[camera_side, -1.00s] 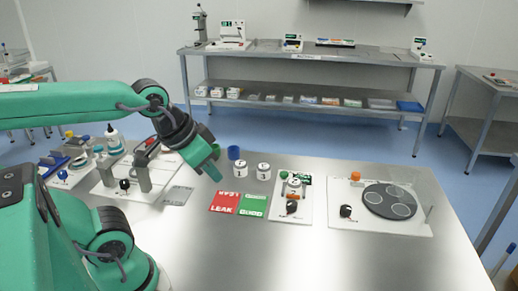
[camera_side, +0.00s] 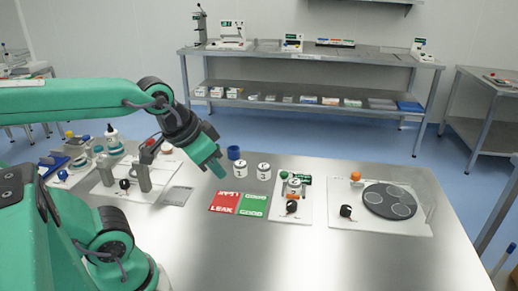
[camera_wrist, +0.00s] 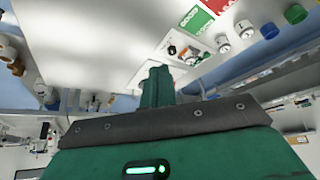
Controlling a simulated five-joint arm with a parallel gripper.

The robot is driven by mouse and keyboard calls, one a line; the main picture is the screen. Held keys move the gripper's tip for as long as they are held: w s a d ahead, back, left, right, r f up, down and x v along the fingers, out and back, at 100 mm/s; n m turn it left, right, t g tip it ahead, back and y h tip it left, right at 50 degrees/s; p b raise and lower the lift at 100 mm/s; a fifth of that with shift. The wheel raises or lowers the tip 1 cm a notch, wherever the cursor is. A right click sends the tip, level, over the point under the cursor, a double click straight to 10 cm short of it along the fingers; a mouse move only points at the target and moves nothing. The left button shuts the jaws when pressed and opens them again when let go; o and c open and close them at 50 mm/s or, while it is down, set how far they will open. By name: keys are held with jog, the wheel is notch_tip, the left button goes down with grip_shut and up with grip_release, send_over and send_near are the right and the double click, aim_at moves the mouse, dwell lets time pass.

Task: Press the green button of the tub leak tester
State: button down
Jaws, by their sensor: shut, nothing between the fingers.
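The tub leak tester is a white plate (camera_side: 305,214) on the steel table, right of the red and green cards in the side view. Its green button (camera_side: 284,175) is at the back left corner, beside a white tub (camera_side: 294,186). A black knob (camera_side: 292,206) is at its front. My gripper (camera_side: 220,172) is shut and empty, in the air left of the tester and apart from the button.
Two white tubs (camera_side: 264,171) and a blue cup (camera_side: 234,153) stand behind the red LEAK card (camera_side: 224,202) and green GOOD card (camera_side: 253,205). A white plate with a dark turntable (camera_side: 390,199) lies to the right. The table's front is clear.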

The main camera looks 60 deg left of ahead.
jog(key=w+a+m, duration=0.1)
jog(key=w+a, duration=0.2)
jog(key=w, duration=0.6)
jog(key=m+t+y, duration=0.3)
jog(key=m, duration=0.1)
send_over(282, 175)
notch_tip(282, 175, down, 12)
jog(key=shift+w+f, duration=0.1)
jog(key=shift+f, duration=4.2)
